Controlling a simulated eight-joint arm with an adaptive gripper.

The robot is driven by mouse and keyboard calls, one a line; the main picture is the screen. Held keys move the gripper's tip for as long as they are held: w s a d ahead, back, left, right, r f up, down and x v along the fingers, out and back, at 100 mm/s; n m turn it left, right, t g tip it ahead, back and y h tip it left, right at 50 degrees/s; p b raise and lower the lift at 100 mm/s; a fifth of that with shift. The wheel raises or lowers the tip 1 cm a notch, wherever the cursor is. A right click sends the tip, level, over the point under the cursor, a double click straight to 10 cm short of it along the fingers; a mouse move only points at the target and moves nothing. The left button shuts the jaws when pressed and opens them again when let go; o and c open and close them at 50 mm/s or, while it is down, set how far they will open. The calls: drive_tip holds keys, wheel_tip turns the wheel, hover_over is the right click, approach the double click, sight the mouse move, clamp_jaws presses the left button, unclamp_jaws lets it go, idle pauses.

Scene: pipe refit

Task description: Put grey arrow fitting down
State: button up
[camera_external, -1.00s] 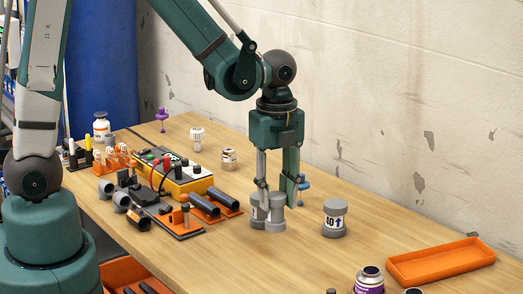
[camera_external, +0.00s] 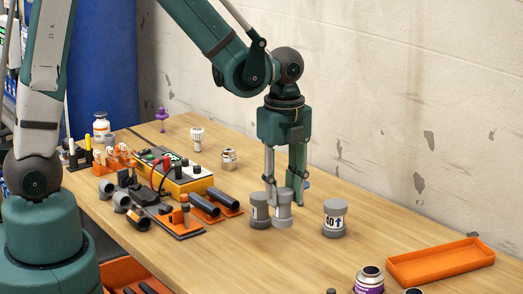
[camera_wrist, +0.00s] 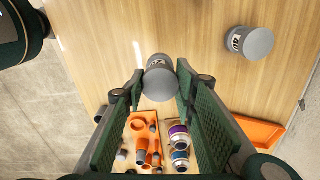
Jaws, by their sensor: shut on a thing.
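My gripper (camera_external: 283,192) is upright over the middle of the bench, with its fingers shut on a grey capped fitting (camera_external: 283,213) with a pale label. In the wrist view the held fitting (camera_wrist: 159,84) shows between the fingertips. I cannot make out its label mark or whether its base touches the bench.
An orange tray (camera_external: 440,262) lies at the right, with a purple-labelled can (camera_external: 369,280) near the front edge. A yellow meter box (camera_external: 184,181) and black pipes on orange holders (camera_external: 204,205) lie left. Bare wood surrounds the fittings on the right. A blue piece (camera_external: 307,185) is mostly hidden behind the gripper.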

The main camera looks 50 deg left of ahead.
drive_tip(key=w+a+n, duration=0.3)
drive_tip(key=w+a, duration=0.3)
drive_tip(key=w, duration=0.6)
drive_tip(key=w+a+n, duration=0.4)
drive_tip(key=w+a, duration=0.2)
drive_tip(key=w, duration=0.7)
drive_tip(key=w+a+n, duration=0.3)
drive_tip(key=w+a, duration=0.3)
drive_tip(key=w, duration=0.6)
drive_tip(key=shift+w+n+p, duration=0.3)
wheel_tip(320, 180, down, 6)
drive_tip(key=shift+f, duration=0.15)
drive_tip(key=shift+f+b, duration=0.35)
drive_tip(key=shift+f, duration=1.45)
drive_tip(key=shift+f, duration=0.2)
drive_tip(key=o, duration=0.9)
drive_tip(key=shift+d, duration=0.1)
